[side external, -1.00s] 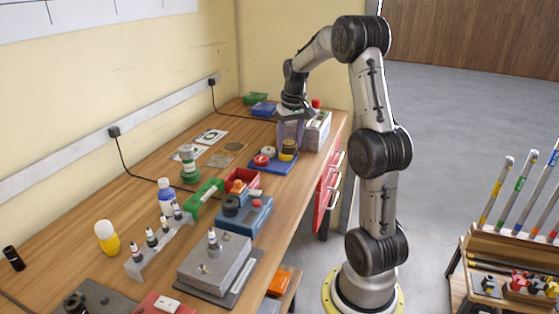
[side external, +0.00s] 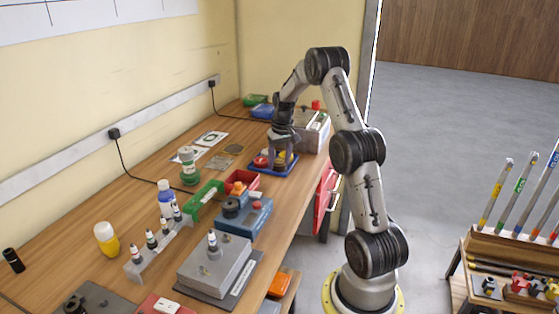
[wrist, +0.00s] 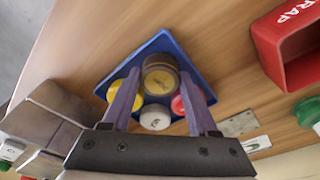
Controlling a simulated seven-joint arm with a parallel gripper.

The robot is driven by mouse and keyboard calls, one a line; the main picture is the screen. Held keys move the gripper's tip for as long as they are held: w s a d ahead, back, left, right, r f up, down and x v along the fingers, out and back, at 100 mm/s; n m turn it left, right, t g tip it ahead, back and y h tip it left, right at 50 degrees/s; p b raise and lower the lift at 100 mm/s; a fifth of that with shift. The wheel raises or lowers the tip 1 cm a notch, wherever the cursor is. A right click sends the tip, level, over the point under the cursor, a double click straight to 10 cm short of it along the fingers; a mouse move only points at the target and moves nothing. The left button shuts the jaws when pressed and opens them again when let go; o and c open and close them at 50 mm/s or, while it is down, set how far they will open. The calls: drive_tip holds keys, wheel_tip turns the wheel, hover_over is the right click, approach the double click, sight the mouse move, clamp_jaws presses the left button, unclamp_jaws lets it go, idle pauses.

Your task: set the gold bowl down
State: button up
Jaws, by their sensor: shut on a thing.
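The gold bowl (wrist: 160,75) shows in the wrist view as a round gold-brown piece with a dark side, between my fingertips. My gripper (wrist: 160,82) is shut on it, one purple finger on each side. In the side external view my gripper (side external: 282,160) is low over the blue tray (side external: 288,170), and its fingers mostly hide the bowl. The tray also shows in the wrist view (wrist: 162,40). I cannot tell whether the bowl's base touches the tray.
A yellow (wrist: 110,95), a white (wrist: 155,119) and a red round piece (wrist: 178,104) sit close beside the bowl on the tray. A red bin (wrist: 285,45) and a grey box (side external: 312,135) stand nearby. Bare wood (wrist: 215,45) lies around the tray.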

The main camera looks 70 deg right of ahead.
sight(282, 164)
drive_tip(key=shift+f, duration=0.15)
drive_tip(key=o, duration=1.1)
wheel_tip(282, 164, up, 12)
drive_tip(key=s+a, duration=0.1)
drive_tip(key=w+a+r+n, duration=0.15)
drive_tip(key=a+r, duration=0.35)
drive_tip(key=a, duration=0.6)
drive_tip(key=s+a+r+n+t, duration=0.1)
drive_tip(key=s+a+r+n, duration=0.1)
drive_tip(key=a, duration=0.5)
drive_tip(key=s+a+r+n+t, duration=0.1)
drive_tip(key=s+a+r, duration=0.1)
drive_tip(key=a, duration=0.5)
drive_tip(key=s+a+f+n+t, duration=0.1)
drive_tip(key=s+a+f+n, duration=0.1)
drive_tip(key=s+a, duration=0.5)
drive_tip(key=s+a+f+n+t+y, duration=0.1)
drive_tip(key=s+a+f+n, duration=0.1)
drive_tip(key=s+a, duration=0.5)
